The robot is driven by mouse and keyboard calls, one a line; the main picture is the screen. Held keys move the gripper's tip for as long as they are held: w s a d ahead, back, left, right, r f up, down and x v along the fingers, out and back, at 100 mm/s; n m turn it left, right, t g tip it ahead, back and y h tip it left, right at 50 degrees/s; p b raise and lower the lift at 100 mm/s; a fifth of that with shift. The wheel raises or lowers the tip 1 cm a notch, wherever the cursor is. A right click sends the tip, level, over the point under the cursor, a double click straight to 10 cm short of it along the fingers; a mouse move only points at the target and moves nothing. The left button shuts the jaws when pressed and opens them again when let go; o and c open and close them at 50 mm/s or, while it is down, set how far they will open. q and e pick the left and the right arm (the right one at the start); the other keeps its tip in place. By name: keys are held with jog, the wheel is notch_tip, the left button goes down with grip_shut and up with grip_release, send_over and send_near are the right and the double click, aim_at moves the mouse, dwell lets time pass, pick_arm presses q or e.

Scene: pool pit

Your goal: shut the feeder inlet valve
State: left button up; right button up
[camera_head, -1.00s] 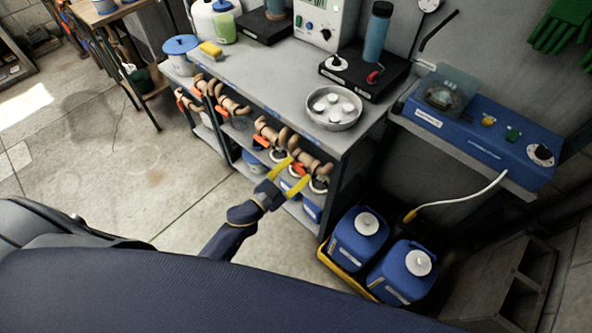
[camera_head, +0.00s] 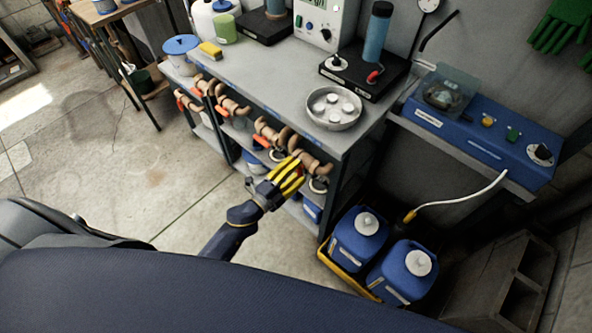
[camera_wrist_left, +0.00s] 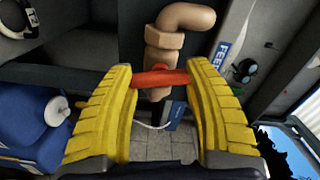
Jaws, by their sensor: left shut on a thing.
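My left gripper (camera_head: 291,172) is at the rightmost tan pipe valve (camera_head: 317,166) under the bench's front edge. Its yellow fingers are shut on the red-orange valve handle, which they mostly hide in the head view. In the left wrist view the handle (camera_wrist_left: 158,79) spans between the two fingers, lying across the line of the tan pipe (camera_wrist_left: 163,52). A blue label (camera_wrist_left: 222,55) beginning "FEED" shows beside the pipe; the rest is hidden. My right gripper is not in view.
Other tan valves with orange handles (camera_head: 268,135) line the bench front to the left. A metal bowl (camera_head: 333,108) stands on the bench above. Blue jugs (camera_head: 358,238) sit in a yellow tray at the right. Open floor (camera_head: 120,185) lies left.

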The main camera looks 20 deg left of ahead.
pick_arm(q)
jog(key=shift+m, duration=1.6)
jog(key=o, duration=1.2)
jog(key=shift+s+a+f, duration=0.15)
jog(key=shift+s+a, duration=0.05)
jog(key=shift+s, duration=0.3)
jog(key=shift+o, duration=1.4)
jog(key=v, duration=0.6)
jog(key=shift+s+a, duration=0.3)
jog(key=shift+v, duration=2.05)
